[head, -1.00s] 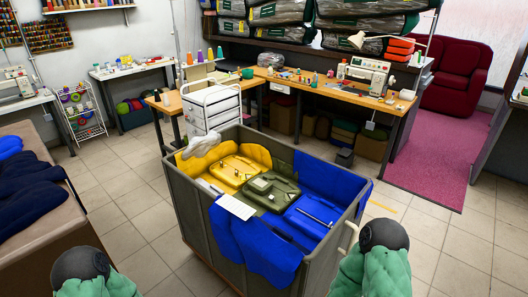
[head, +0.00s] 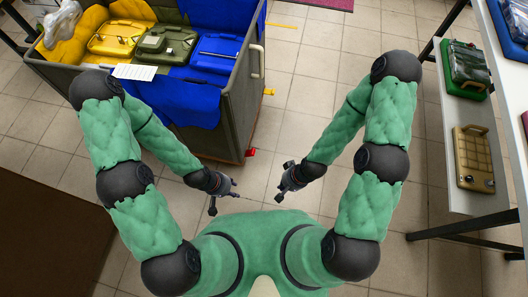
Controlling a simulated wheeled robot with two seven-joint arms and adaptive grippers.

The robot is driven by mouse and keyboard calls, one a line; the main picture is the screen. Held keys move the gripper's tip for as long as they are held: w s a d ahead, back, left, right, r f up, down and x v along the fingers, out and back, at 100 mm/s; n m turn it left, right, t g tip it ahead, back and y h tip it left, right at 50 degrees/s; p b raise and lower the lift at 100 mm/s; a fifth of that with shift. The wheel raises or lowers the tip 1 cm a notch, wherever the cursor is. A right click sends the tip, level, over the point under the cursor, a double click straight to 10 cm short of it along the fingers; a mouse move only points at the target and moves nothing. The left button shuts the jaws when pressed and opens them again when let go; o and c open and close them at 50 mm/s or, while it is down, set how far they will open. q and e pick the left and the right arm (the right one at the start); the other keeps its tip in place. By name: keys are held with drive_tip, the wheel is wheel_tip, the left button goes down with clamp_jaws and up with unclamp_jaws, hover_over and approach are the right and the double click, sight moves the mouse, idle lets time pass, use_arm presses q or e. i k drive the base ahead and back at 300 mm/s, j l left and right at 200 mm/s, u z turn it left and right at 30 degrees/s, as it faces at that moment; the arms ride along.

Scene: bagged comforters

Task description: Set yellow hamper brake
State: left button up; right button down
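A grey-green hamper (head: 236,105) stands at the upper left in the head view, with yellow, green and blue cases inside. A small red tab (head: 251,153) sticks out low at its near right corner. A small yellow tab (head: 270,92) sticks out low on its right side, and another yellow piece (head: 283,25) shows farther back. I cannot tell which of these is a brake. My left gripper (head: 224,203) is open and empty, below and left of the red tab. My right gripper (head: 283,182) is open and empty, below and right of it. Neither touches the hamper.
A shelf unit (head: 468,200) at the right holds a tan case (head: 472,158) and a green-edged tray (head: 466,68). A brown surface (head: 50,225) fills the lower left. The tiled floor (head: 310,75) between hamper and shelf is clear.

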sight(270, 91)
drive_tip(key=l, duration=0.25)
drive_tip(key=i+l+z, duration=0.1)
drive_tip(key=l, duration=0.2)
drive_tip(key=i+l+z, duration=0.4)
drive_tip(key=i, duration=0.45)
drive_tip(key=i+z, duration=0.35)
drive_tip(key=i, duration=0.5)
drive_tip(key=i+l+u, duration=0.1)
drive_tip(key=i+u, duration=0.35)
drive_tip(key=i+l+u, duration=0.3)
drive_tip(key=i+u, duration=0.15)
drive_tip(key=i, duration=0.15)
drive_tip(key=i+l+u, duration=0.15)
drive_tip(key=u, duration=0.25)
drive_tip(key=i+l+u, duration=0.2)
drive_tip(key=u, duration=0.25)
drive_tip(key=i+l+u, duration=0.15)
drive_tip(key=l+u, duration=0.5)
drive_tip(key=u, duration=0.2)
drive_tip(key=i+l+u, duration=0.1)
drive_tip(key=l+u, duration=0.7)
drive_tip(key=k+l, duration=0.05)
drive_tip(key=l, duration=0.05)
